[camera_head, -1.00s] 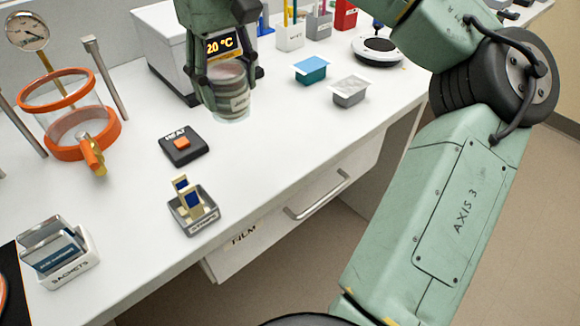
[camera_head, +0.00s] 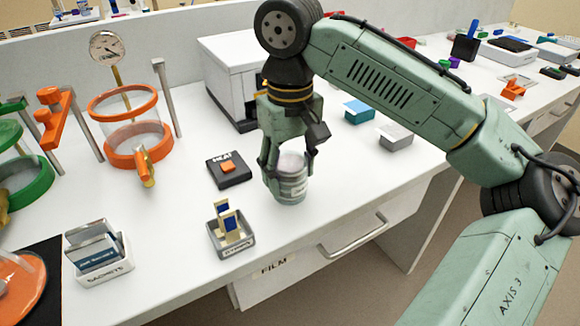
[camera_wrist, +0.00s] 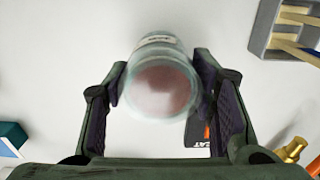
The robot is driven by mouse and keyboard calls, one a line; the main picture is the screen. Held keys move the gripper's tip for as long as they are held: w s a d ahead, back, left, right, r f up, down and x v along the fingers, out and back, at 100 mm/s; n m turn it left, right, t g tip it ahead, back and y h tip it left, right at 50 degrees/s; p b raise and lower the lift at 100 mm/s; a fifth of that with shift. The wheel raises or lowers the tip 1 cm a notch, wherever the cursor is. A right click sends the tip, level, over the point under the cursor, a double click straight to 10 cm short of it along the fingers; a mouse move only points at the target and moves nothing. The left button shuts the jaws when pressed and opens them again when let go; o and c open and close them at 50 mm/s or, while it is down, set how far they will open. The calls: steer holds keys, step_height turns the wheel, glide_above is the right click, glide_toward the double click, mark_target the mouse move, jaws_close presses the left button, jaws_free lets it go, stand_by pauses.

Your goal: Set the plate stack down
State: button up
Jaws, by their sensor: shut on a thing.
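The plate stack (camera_head: 291,188) is a short, clear, roughly upright cylinder with a pale label and pinkish contents. My gripper (camera_head: 287,165) points down and is shut on it, one finger on each side. The stack is over the white bench, right of the HEAT button box and the STRIPS holder, near the front edge. I cannot tell whether its base touches the bench. In the wrist view the stack (camera_wrist: 163,80) sits between the finger pads, its round pinkish end facing the camera.
The HEAT button box (camera_head: 229,169) and STRIPS holder (camera_head: 232,243) stand close by on the left. A white box unit (camera_head: 225,75) is behind my gripper. A teal box (camera_head: 358,111) and grey box (camera_head: 395,137) stand to the right. Bare bench (camera_head: 345,190) lies right of the stack.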

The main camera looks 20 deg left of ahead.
mark_target(290, 161)
steer(key=shift+f, duration=0.15)
steer(key=o, duration=1.3)
step_height(290, 161, up, 12)
steer(key=shift+r, duration=0.2)
